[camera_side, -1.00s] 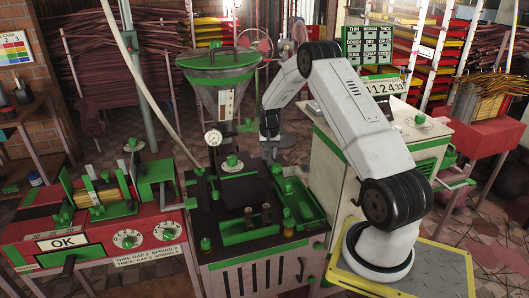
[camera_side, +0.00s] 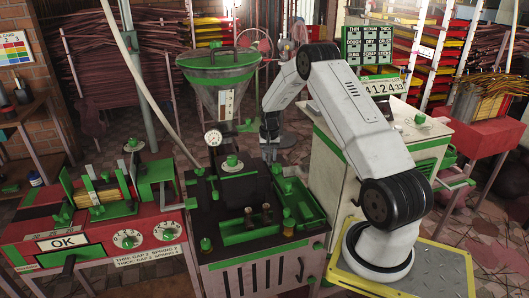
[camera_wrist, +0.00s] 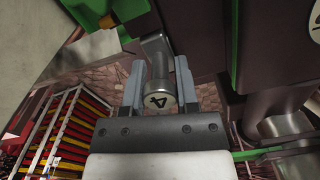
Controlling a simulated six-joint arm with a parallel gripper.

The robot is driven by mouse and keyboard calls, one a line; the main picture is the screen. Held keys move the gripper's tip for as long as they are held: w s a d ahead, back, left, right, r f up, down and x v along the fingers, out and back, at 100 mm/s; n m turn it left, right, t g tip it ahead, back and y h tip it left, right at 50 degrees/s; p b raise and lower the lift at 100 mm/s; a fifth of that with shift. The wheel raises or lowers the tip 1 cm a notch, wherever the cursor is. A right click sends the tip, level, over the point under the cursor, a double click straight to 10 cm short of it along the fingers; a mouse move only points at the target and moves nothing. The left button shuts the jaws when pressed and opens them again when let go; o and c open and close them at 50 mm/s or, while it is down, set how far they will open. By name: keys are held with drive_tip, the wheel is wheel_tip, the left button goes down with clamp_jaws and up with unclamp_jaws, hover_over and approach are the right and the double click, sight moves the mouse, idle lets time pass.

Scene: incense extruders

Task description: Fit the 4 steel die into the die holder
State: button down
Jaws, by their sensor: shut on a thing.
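In the wrist view, the steel die (camera_wrist: 160,95) is a short grey cylinder with a black 4 on its end face. My gripper (camera_wrist: 160,72) has one finger on each side of it and is shut on it. A grey metal part (camera_wrist: 154,48) shows just beyond the die; I cannot tell whether the two touch or whether this is the die holder. In the side view, my gripper (camera_side: 268,150) hangs low behind the green-topped extruder bench, and the die is too small or hidden to make out. I cannot pick out the die holder for certain there.
The extruder bench (camera_side: 262,252) with a green tray (camera_side: 312,211) stands before my gripper. A green hopper (camera_side: 222,80) rises to its left, and a pale cabinet (camera_side: 345,165) stands close on its right. Dark machine parts (camera_wrist: 200,35) crowd the wrist view's top right.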

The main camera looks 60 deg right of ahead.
drive_tip(key=shift+f, duration=0.1)
drive_tip(key=shift+c, duration=1.4)
unclamp_jaws()
drive_tip(key=shift+f, duration=0.1)
drive_tip(key=shift+r, duration=4)
